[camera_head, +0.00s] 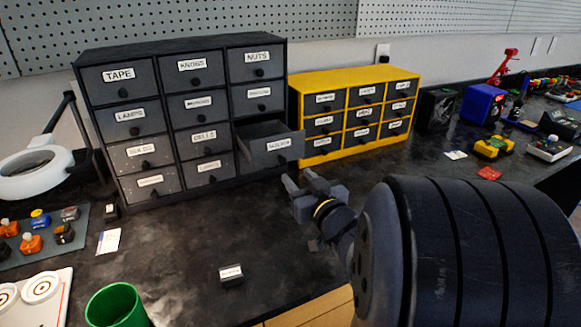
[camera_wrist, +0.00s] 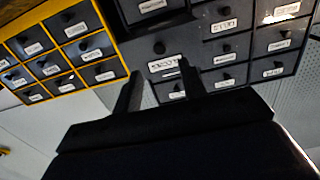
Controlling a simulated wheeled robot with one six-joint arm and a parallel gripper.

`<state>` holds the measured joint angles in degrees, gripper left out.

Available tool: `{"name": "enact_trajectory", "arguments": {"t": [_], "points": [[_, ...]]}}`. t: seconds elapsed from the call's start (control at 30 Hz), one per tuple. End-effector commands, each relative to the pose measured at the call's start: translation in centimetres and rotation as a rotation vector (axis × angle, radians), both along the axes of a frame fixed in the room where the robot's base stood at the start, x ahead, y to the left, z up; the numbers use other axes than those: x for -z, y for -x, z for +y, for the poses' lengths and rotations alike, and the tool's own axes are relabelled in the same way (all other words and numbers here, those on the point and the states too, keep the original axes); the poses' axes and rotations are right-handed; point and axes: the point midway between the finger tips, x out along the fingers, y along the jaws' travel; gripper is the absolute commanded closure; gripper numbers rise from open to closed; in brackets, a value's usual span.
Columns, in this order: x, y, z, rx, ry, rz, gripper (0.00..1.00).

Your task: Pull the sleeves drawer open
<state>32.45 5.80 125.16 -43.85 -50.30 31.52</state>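A dark grey drawer cabinet (camera_head: 180,120) with labelled drawers stands at the back left. One drawer (camera_head: 272,149), third down in its right column, sticks out; its label is too blurred to read surely as sleeves. The other drawers look shut. My gripper (camera_head: 298,178) is in front of and a little below the pulled-out drawer. Its two fingers are apart, with nothing visibly held. In the wrist view the cabinet appears upside down, and the drawer front with its knob (camera_wrist: 158,47) shows beyond and between my open fingers (camera_wrist: 160,68). Contact cannot be told.
A yellow cabinet (camera_head: 325,77) of small drawers stands just right of the grey one. A white ring lamp (camera_head: 35,175) is at the left. The bench before the grey cabinet is mostly clear.

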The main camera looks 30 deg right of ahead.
Motion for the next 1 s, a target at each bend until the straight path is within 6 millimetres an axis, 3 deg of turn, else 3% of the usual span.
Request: {"name": "enact_trajectory", "arguments": {"t": [0.2, 0.6, 0.83, 1.0], "points": [[-0.1, 2.9, -0.1, 0.003, 0.0, 0.0, 0.6], [0.0, 3.5, 0.0, -0.001, 0.0, 0.0, 0.6], [0.1, 2.4, 0.0, -0.002, -0.001, 0.0, 0.6], [0.2, -0.4, 0.1, -0.005, -0.001, 0.0, 0.6]]}}
